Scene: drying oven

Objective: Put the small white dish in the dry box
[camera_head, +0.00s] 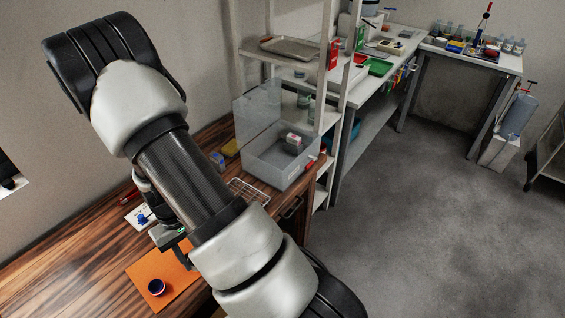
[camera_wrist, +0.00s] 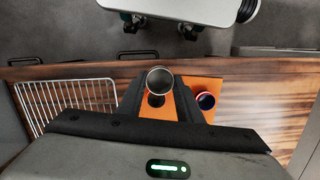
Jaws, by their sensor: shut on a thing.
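My gripper (camera_wrist: 160,92) is shut on the small white dish (camera_wrist: 160,79), which looks pale grey and round with a bright rim. It is held between the fingertips, over the orange mat (camera_wrist: 206,84). In the head view my arm covers most of the gripper, and the dish cannot be made out there. The dry box (camera_head: 256,168) is a clear box with its lid (camera_head: 258,113) raised, at the far end of the wooden bench. A small white and reddish item (camera_head: 293,141) shows inside it.
A dark blue cup (camera_head: 157,287) with a reddish rim stands on the mat. A wire rack (camera_head: 248,190) lies in front of the box; it also shows in the wrist view (camera_wrist: 72,105).

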